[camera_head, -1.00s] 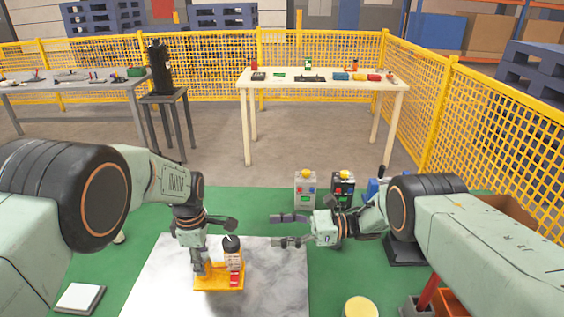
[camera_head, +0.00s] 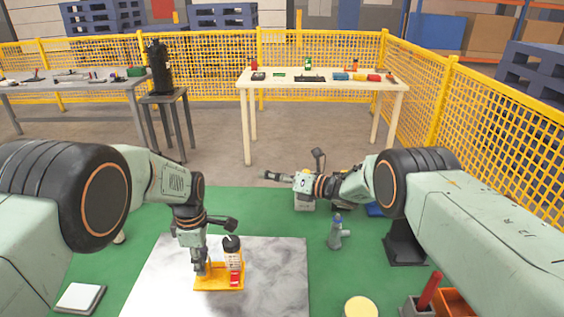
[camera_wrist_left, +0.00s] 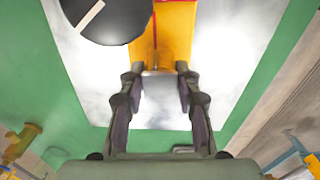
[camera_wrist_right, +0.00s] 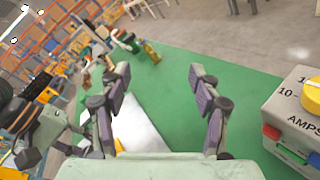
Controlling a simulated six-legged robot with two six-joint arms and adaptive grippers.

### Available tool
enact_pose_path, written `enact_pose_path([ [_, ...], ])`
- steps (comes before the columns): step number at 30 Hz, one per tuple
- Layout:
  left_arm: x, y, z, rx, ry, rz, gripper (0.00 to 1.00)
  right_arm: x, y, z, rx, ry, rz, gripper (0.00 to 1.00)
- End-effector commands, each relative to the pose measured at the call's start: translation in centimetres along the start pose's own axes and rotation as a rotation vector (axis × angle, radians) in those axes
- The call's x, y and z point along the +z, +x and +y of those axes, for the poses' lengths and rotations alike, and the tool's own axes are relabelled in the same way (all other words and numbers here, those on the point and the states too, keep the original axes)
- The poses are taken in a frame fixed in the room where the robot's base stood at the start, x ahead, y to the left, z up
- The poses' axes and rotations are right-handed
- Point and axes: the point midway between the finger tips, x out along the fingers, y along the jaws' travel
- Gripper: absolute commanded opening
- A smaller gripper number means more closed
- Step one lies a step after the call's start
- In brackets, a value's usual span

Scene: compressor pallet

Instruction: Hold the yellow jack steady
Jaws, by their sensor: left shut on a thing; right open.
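The yellow jack (camera_head: 212,284) stands on the pale marbled plate, with a dark-capped bottle-like part (camera_head: 232,256) upright on it. My left gripper (camera_head: 203,268) reaches down and is shut on the jack's left part. In the left wrist view the jack (camera_wrist_left: 172,30) lies beyond the fingers (camera_wrist_left: 160,82), and a large black round cap (camera_wrist_left: 112,20) shows beside it. My right gripper (camera_head: 292,166) is open and empty, raised at the far side of the green mat. Its spread fingers (camera_wrist_right: 160,85) show in the right wrist view.
A grey box with a yellow knob, marked AMPS (camera_wrist_right: 300,115), stands close to my right gripper. A grey-green fitting with a blue top (camera_head: 337,232) stands on the mat. A yellow round lid (camera_head: 361,307) and white pad (camera_head: 80,298) lie near the front.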

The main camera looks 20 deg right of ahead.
Motion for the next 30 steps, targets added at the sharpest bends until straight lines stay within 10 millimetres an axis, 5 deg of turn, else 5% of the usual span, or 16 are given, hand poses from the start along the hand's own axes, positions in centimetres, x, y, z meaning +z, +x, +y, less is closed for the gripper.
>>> enact_pose_path([
  [18,0.0,0.0,0.0,0.001,0.000,0.000,0.00,4.7,2.2,-5.7,-0.409,0.737,-0.274,0.63],
  [30,0.0,0.0,0.0,0.001,0.000,0.000,0.00,4.9,2.1,-6.6,-0.482,0.915,-0.348,0.63],
])
